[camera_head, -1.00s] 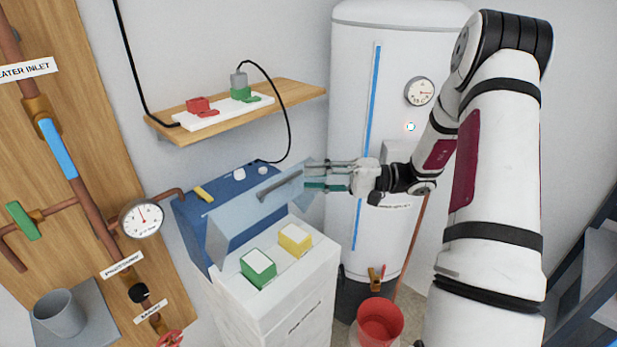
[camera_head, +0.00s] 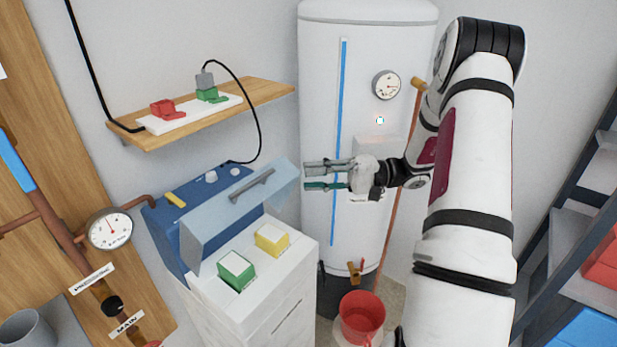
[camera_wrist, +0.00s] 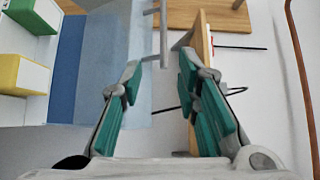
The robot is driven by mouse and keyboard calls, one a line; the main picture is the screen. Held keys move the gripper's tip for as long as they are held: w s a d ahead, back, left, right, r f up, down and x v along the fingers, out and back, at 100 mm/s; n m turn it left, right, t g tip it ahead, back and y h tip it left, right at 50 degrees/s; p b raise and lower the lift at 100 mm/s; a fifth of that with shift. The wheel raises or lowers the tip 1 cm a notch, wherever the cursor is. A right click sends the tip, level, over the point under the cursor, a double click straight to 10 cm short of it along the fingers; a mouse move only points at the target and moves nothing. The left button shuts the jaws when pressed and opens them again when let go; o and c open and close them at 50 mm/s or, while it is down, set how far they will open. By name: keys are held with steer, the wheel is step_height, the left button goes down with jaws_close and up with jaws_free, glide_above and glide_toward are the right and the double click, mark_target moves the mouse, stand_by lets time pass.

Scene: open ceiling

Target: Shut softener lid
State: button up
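The softener (camera_head: 250,307) is a white cabinet with a blue back panel (camera_head: 172,228) at the lower left of the head view. Its translucent blue lid (camera_head: 215,218) stands raised and tilted, with a grey bar handle (camera_head: 252,186) on its face. The lid also shows in the wrist view (camera_wrist: 112,60), with the end of the handle (camera_wrist: 163,30) ahead of the fingers. My gripper (camera_head: 306,176) is just right of the lid's right edge. In the wrist view my gripper (camera_wrist: 160,65) has its green-padded fingers apart, with nothing between them.
A green box (camera_head: 236,270) and a yellow box (camera_head: 271,240) sit on the softener top under the lid. A wooden shelf (camera_head: 270,91) with a power strip (camera_head: 190,118) hangs above. The white tank (camera_head: 320,100) stands behind my gripper; a red bucket (camera_head: 362,318) stands below.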

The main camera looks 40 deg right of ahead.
steer(key=shift+s+d, duration=0.15)
steer(key=shift+d, duration=0.15)
